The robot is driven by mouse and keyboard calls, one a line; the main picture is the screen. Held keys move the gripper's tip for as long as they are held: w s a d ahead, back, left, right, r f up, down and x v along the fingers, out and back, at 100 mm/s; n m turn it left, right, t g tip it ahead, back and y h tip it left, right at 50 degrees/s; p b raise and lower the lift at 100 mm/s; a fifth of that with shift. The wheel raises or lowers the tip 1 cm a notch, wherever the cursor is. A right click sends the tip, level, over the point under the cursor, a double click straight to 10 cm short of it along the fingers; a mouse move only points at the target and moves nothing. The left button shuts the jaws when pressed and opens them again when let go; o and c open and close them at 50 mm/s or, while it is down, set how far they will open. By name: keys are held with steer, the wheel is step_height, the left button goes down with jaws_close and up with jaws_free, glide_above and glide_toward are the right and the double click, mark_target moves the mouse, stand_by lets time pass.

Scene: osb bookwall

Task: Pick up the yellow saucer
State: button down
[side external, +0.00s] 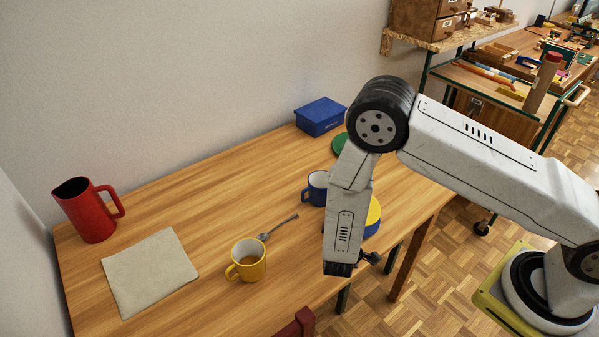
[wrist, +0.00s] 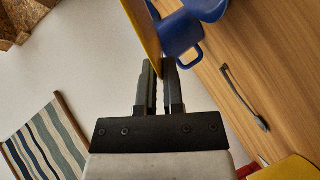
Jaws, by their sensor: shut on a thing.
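The yellow saucer (side external: 374,211) is partly hidden behind my wrist in the side view, with a blue rounded thing (side external: 371,230) just below it. In the wrist view the yellow saucer (wrist: 143,32) shows edge-on and tilted, running up out of the top of the picture. My gripper (wrist: 160,70) is shut on its rim, with the fingers close together around the edge. In the side view my gripper (side external: 371,258) is small and dark, near the table's front edge; its hold is not clear there.
A blue mug (side external: 317,188) stands behind my wrist. A yellow mug (side external: 247,261), a spoon (side external: 277,227), a cloth (side external: 149,271) and a red jug (side external: 88,209) lie or stand leftward on the wooden table (side external: 215,200). A blue box (side external: 320,116) and green disc (side external: 339,143) are farther back.

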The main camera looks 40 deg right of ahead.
steer(key=s+r, duration=0.6)
steer(key=s, duration=0.5)
steer(key=shift+d+r, duration=0.3)
steer(key=shift+d, duration=0.05)
steer(key=w+d+r+n+t+y, duration=0.1)
steer(key=w+r+n+y, duration=0.3)
steer(key=w, duration=0.4)
steer(key=w+d+r+n+t+y, duration=0.1)
steer(key=w+r+n+t+y, duration=0.2)
steer(key=w+r+n+y, duration=0.2)
steer(key=shift+w+d+r+y, duration=0.2)
steer(key=shift+w+r+y, duration=0.4)
steer(key=shift+w+r, duration=1.35)
steer(key=shift+w+f, duration=0.25)
steer(key=shift+f, duration=0.1)
